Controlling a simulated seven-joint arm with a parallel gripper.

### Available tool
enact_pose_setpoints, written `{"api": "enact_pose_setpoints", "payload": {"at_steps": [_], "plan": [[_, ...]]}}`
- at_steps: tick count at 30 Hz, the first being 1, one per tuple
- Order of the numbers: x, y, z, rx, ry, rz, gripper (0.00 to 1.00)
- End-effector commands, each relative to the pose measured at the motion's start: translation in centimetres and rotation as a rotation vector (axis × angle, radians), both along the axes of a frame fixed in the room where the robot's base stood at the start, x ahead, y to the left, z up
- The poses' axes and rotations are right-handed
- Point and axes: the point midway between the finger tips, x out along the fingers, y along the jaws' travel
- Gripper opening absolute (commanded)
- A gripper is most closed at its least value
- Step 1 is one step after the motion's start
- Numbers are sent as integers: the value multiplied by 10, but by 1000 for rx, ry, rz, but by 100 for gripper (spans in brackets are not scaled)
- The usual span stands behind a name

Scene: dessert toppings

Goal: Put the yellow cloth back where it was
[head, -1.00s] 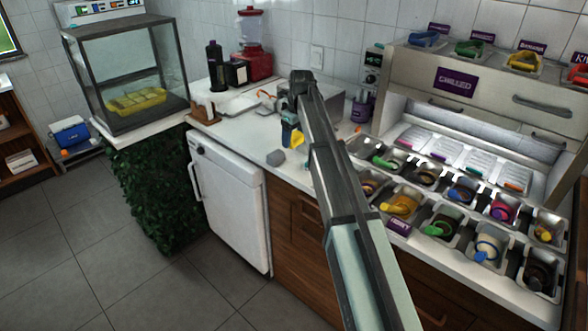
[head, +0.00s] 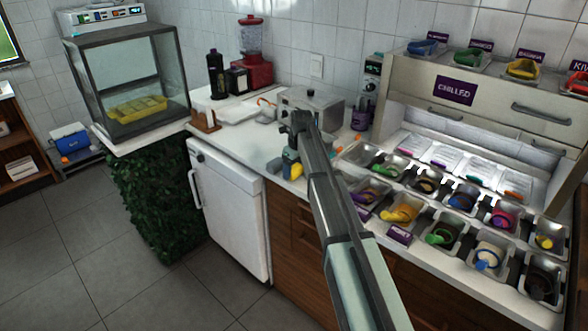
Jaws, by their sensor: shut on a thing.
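The yellow cloth (head: 294,171) shows as a small yellow patch at the lower end of my gripper (head: 289,165). My gripper is shut on it, low over the front edge of the white counter, above the wooden cabinet. My arm and gripper hide part of the cloth, and I cannot tell if it touches the counter.
A grey lump (head: 273,166) lies on the counter just left of my gripper. Behind stands a metal box-shaped appliance (head: 325,110). Topping tubs (head: 400,210) fill the counter at right. A white appliance (head: 228,215) and glass case (head: 130,80) are at left.

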Motion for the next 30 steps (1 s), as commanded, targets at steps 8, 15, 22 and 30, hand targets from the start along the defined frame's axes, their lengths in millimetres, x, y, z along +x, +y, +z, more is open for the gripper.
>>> {"api": "enact_pose_setpoints", "payload": {"at_steps": [8, 15, 22, 30], "plan": [[0, 0, 0, 0, 0, 0, 46], [0, 0, -3, 0, 0, 0, 82], [0, 0, -2, 0, 0, 0, 95], [0, 0, 4, 0, -1, 0, 95]]}}
